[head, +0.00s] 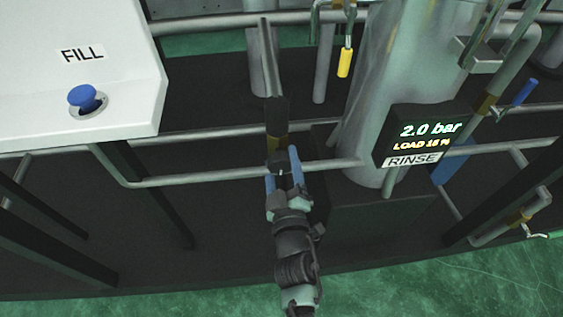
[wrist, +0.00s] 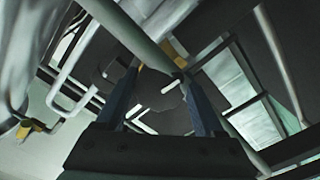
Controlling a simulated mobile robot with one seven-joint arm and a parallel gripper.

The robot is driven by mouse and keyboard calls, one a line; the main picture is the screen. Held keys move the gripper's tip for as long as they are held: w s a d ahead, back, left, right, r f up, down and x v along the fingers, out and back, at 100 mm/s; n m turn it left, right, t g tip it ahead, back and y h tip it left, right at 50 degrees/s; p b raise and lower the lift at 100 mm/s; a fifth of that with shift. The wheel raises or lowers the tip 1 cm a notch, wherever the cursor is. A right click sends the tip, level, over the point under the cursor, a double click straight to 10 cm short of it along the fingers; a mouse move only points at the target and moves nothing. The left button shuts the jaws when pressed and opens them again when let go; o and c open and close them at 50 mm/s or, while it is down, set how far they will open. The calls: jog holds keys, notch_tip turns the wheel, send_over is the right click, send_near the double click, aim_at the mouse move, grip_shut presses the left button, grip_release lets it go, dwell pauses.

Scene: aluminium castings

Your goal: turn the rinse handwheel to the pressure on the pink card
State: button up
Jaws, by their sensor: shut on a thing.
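My gripper (head: 283,172), with blue fingers, is shut on a small dark handwheel (head: 277,161) at the pipe in the middle of the head view. In the wrist view the fingers stand on either side of the dark round handwheel (wrist: 158,92), whose outline is partly lost against dark surroundings. A dark display (head: 424,135) labelled RINSE reads 2.0 bar and LOAD 16 %, though the load digits are small. No pink card shows in either view.
A white panel (head: 70,25) with a FILL label and a blue button (head: 84,98) is at the upper left. A grey column (head: 385,75) stands right of my gripper. Grey pipes cross around the arm. A yellow-handled valve (head: 344,62) hangs above. Green floor is in front.

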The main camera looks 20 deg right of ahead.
jog(key=o, duration=1.4)
jog(key=shift+s, duration=0.15)
jog(key=p+v, duration=0.1)
jog(key=v, duration=1.1)
jog(key=shift+s+a+p, duration=0.15)
jog(key=shift+s+p, duration=0.2)
jog(key=shift+s, duration=0.05)
